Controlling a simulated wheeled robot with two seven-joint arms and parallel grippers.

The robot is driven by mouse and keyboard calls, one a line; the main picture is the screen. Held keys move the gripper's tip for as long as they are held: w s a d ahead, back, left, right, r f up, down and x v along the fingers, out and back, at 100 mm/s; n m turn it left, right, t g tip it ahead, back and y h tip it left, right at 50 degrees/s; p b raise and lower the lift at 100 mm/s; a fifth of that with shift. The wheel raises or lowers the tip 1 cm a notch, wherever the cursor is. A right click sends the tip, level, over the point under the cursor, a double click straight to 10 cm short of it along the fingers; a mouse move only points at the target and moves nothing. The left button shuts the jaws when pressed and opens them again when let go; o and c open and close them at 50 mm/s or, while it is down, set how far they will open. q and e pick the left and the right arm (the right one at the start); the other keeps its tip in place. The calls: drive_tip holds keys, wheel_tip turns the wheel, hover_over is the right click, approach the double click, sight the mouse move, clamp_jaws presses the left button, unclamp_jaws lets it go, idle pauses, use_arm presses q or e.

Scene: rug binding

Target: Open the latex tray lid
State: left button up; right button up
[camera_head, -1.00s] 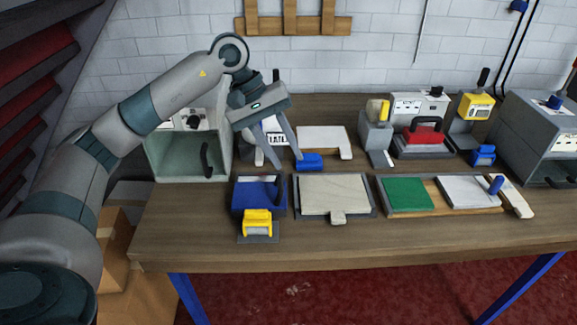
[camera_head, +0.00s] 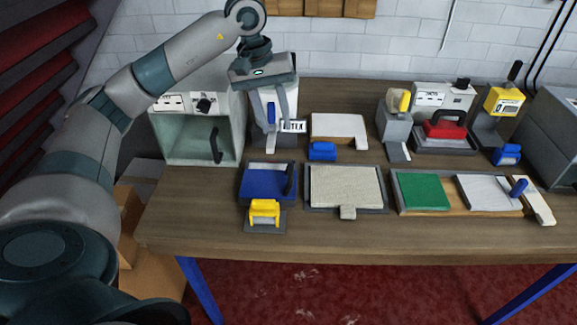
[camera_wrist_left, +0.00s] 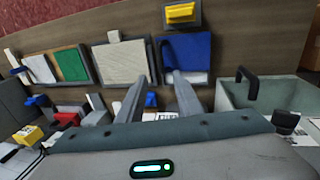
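The latex tray is most likely the blue-topped tray (camera_head: 262,181) in front of the "LATEX" sign (camera_head: 293,126). A dark upright handle (camera_head: 291,179) stands at its right side. Its blue top lies flat, and in the left wrist view the blue surface (camera_wrist_left: 186,50) has a pale strip along its lower edge. My left gripper (camera_head: 276,140) is open and empty, above and behind the tray, its fingers pointing down in front of the sign's stand. Its two fingers also show apart in the left wrist view (camera_wrist_left: 160,78). My right gripper is not in view.
A yellow-handled tool (camera_head: 264,211) sits just in front of the tray. A pale open-fronted box (camera_head: 184,137) stands at the left. A beige mat tray (camera_head: 345,188) lies to the right, with a blue block (camera_head: 322,151) behind it. The table's front strip (camera_head: 330,238) is clear.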

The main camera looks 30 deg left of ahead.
sight(290, 172)
use_arm(q)
drive_tip(key=p+x, duration=0.5)
drive_tip(key=x, duration=0.9)
drive_tip(key=shift+d+f, duration=0.1)
drive_tip(key=shift+f, duration=0.85)
drive_tip(key=shift+c, duration=0.4)
drive_tip(key=shift+w, duration=0.1)
clamp_jaws()
